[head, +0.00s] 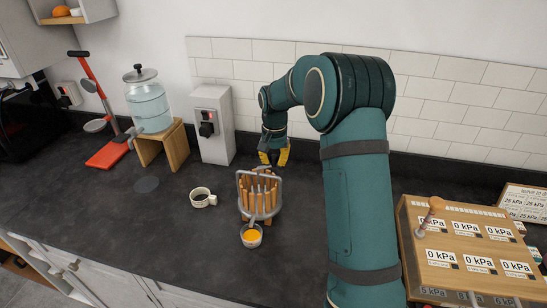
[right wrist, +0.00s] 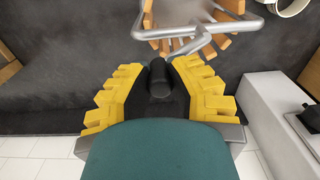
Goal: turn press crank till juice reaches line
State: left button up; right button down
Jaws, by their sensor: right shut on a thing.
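The press (head: 246,190) stands on the dark counter, with a grey metal frame around wooden slats. Its slats and frame also show at the top of the right wrist view (right wrist: 185,14). A small glass (head: 251,238) with orange juice stands in front of the press, under its spout. The fill line cannot be made out. My right gripper (head: 273,157) is behind the press, its yellow fingers shut on the black crank handle (right wrist: 158,80). A grey crank arm (right wrist: 205,45) runs from near the handle to the press. My left gripper is not in view.
A white mug (head: 201,199) stands left of the press. A white box with a black tap or switch (head: 212,124) stands behind it, near a glass water jar (head: 148,104) on a wooden stand (head: 176,145). A wooden kPa panel (head: 462,251) stands at right. The front counter is clear.

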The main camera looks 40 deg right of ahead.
aim_at(275, 156)
dwell(0.4)
jog(key=c, duration=0.8)
grip_release()
jog(key=shift+c, duration=0.2)
notch_tip(275, 156, up, 12)
jog(key=shift+s, duration=0.1)
